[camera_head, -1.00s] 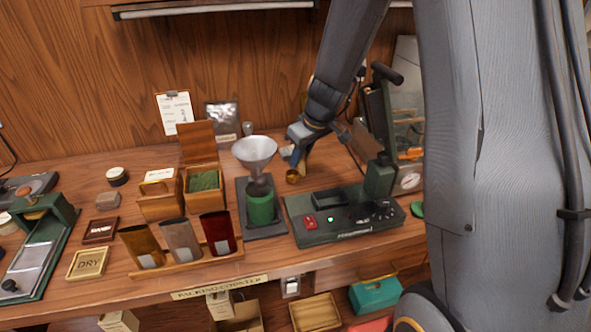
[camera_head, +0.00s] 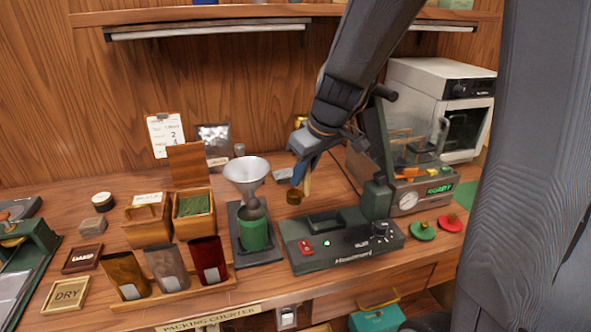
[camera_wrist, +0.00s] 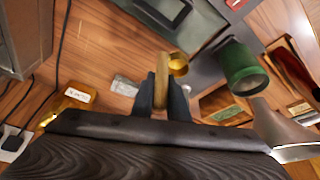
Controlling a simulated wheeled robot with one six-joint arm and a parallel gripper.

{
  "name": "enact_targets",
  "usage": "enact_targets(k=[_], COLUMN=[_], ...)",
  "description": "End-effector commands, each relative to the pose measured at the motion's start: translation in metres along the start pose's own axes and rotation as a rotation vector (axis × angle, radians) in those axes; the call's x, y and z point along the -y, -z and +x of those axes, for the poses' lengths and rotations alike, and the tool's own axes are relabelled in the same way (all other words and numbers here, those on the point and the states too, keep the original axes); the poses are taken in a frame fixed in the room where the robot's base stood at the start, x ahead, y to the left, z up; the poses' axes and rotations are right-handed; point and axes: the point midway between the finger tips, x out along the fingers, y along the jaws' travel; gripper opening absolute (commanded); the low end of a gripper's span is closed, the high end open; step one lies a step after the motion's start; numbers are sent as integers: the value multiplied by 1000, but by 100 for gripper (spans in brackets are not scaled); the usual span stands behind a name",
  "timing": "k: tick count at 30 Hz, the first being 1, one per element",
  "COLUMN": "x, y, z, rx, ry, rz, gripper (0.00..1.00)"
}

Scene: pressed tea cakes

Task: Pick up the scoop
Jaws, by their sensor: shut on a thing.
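The scoop has a small brass cup (camera_head: 294,197) and a pale wooden handle. My gripper (camera_head: 304,176) points down behind the weighing machine and is shut on the scoop's handle. In the wrist view the handle (camera_wrist: 161,88) lies between my two dark fingers, and the brass cup (camera_wrist: 178,66) sticks out just beyond the fingertips. The scoop appears to hang above the counter, clear of other things. The inside of the cup is too small to read.
A steel funnel (camera_head: 247,172) stands over a green canister (camera_head: 254,235) left of the scoop. A wooden box of green tea (camera_head: 194,215) is farther left. An amber jar (camera_wrist: 68,100) is nearby.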

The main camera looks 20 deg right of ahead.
Motion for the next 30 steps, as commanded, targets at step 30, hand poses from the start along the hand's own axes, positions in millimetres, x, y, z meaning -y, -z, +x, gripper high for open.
enact_targets(k=[30], x=[46], y=[-83], z=[-34], rx=[0], ry=[0], rz=[0], gripper=[0])
